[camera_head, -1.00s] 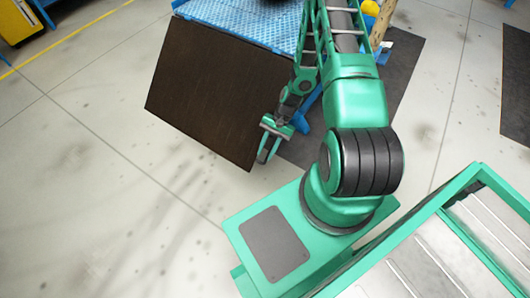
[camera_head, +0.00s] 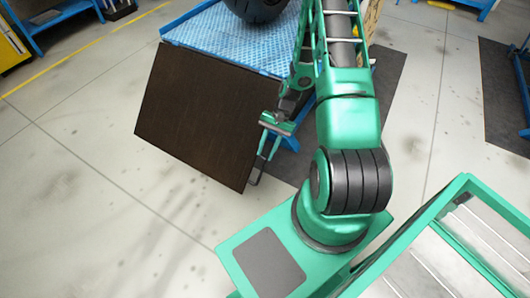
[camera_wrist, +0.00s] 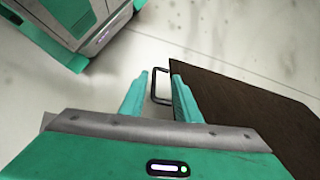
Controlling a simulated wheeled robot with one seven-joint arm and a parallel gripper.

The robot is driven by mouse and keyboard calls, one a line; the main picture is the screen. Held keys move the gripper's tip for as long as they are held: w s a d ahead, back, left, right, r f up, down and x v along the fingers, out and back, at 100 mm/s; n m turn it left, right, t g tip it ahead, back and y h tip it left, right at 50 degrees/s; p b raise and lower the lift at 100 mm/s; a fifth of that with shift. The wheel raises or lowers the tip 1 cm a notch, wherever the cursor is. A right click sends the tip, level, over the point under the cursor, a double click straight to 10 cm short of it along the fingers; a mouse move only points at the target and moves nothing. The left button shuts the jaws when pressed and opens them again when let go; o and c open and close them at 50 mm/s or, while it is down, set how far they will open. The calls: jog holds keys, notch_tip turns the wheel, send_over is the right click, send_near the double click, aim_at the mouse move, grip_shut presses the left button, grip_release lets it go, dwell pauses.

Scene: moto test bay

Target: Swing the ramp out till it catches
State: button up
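The ramp is a dark brown flat board (camera_head: 205,115), sloping down from the front edge of a blue platform (camera_head: 225,38). In the wrist view the ramp (camera_wrist: 245,115) fills the right side. A thin dark handle loop (camera_wrist: 154,88) sticks out from its edge, and it also shows at the ramp's lower right corner in the head view (camera_head: 253,179). My gripper (camera_head: 262,158) is at the ramp's right edge. In the wrist view its two green fingers (camera_wrist: 160,75) are apart, with the loop in the gap between them. I cannot tell whether they touch it.
A black tyre (camera_head: 255,8) stands on the platform. A dark mat (camera_head: 388,95) lies right of it. My green base is close below the gripper. Bare floor (camera_head: 75,190) is clear left of and in front of the ramp.

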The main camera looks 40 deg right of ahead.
dwell(0.3)
jog(key=s+d+r+n+h, duration=0.2)
jog(key=s+d+r, duration=0.1)
jog(key=r, duration=1)
jog(key=s+d+r+n+h, duration=0.1)
jog(key=s+d+r+h, duration=0.15)
jog(key=r, duration=1.05)
jog(key=s+a+r+n+t, duration=0.1)
jog(key=s+r, duration=0.6)
jog(key=s, duration=0.1)
jog(key=s+a+r+n+h, duration=0.1)
jog(key=s+a+r, duration=0.1)
jog(key=s+r, duration=0.5)
jog(key=shift+s+a+r+t, duration=0.2)
jog(key=shift+s+a+t, duration=0.1)
jog(key=shift+s+t, duration=0.15)
jog(key=shift+h, duration=0.25)
jog(key=shift+w+f, duration=0.25)
jog(key=shift+w, duration=0.35)
jog(key=shift+d, duration=0.15)
